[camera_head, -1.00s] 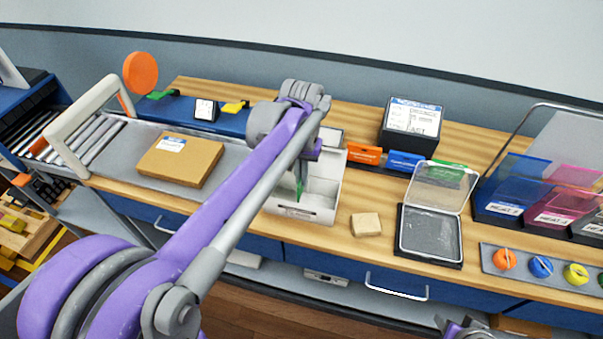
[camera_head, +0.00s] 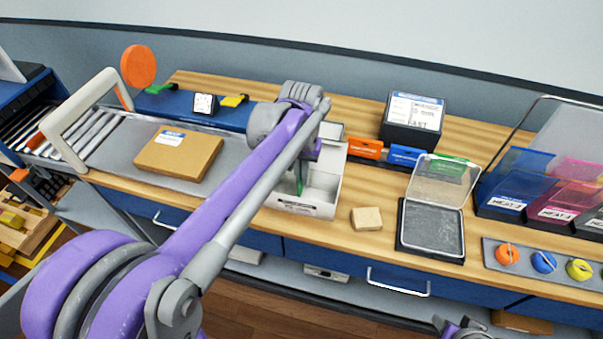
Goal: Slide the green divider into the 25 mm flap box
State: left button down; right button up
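The white flap box (camera_head: 327,196) stands on the wooden bench with its flap up at the back and its inside exposed. My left gripper (camera_head: 300,166) points down over the left part of this box, largely hidden behind my own forearm. It appears shut on the green divider (camera_head: 299,185), a thin upright green strip whose lower end shows inside the box outline. I cannot tell whether the strip touches the box floor. My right gripper (camera_head: 460,329) is only a fragment at the bottom edge, and its fingers are not clear.
A tan block (camera_head: 367,219) and an open clear-lidded case (camera_head: 430,231) lie right of the box. Orange (camera_head: 364,149) and blue (camera_head: 404,156) pieces stand behind. A brown carton (camera_head: 179,156) lies left.

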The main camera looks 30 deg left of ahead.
pick_arm(q)
jog(key=shift+f+b, duration=0.7)
jog(key=shift+f, duration=0.75)
pick_arm(e)
jog(key=shift+s+f, duration=0.2)
jog(key=shift+f, duration=0.35)
jog(key=shift+s+f, duration=0.15)
jog(key=shift+f, duration=0.35)
pick_arm(q)
jog(key=shift+f+b, duration=0.35)
jog(key=shift+f, duration=0.25)
pick_arm(e)
jog(key=shift+s+f, duration=0.15)
jog(key=shift+f, duration=0.25)
pick_arm(q)
jog(key=c, duration=1)
grip_release()
jog(key=shift+w+r+p, duration=0.1)
jog(key=shift+r+p, duration=1.4)
jog(key=shift+r, duration=1.1)
jog(key=shift+r+p, duration=0.95)
jog(key=shift+r, duration=1.05)
jog(key=shift+f, duration=0.1)
pick_arm(e)
notch_tip(320, 180, up, 7)
jog(key=w, duration=0.2)
jog(key=shift+w+f, duration=0.15)
jog(key=shift+w, duration=0.25)
jog(key=shift+s, duration=0.1)
